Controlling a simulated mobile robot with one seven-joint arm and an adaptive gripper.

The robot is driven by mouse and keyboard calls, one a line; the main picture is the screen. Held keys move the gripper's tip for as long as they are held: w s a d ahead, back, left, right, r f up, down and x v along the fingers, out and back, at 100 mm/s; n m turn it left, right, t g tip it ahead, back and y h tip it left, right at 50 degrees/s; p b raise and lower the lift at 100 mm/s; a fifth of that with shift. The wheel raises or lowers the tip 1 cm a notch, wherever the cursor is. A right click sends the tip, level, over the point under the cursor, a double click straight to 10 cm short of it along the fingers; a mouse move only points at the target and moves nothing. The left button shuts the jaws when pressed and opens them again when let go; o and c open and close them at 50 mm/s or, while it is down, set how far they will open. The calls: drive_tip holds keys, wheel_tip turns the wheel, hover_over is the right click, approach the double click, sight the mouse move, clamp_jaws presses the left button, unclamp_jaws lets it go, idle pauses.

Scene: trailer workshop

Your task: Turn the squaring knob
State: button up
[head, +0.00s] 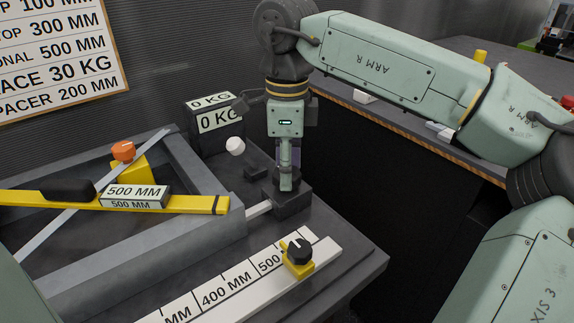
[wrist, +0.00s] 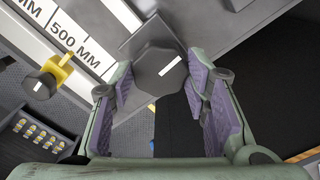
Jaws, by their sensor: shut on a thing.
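The squaring knob, a dark faceted knob with a white mark, shows in the wrist view (wrist: 153,62) on a dark block at the frame corner. In the head view the block (head: 292,204) sits at the bench's right side, and the knob is mostly hidden by the fingers. My gripper (head: 287,172) points straight down onto it. In the wrist view my gripper (wrist: 160,78) has its purple-padded fingers on either side of the knob, shut on it. The white mark points up and to the right there.
A white scale rail (head: 215,292) with a black-and-yellow stop knob (head: 298,252) lies in front. A yellow bar (head: 190,203) with a 500 MM block crosses the grey frame (head: 185,245). An orange knob (head: 123,151) and a 0 KG display (head: 217,121) stand behind. A dark gap lies right.

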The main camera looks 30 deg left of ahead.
idle(0.4)
drive_tip(key=o, duration=1.2)
drive_tip(key=shift+c, duration=0.2)
wheel_tip(320, 180, up, 12)
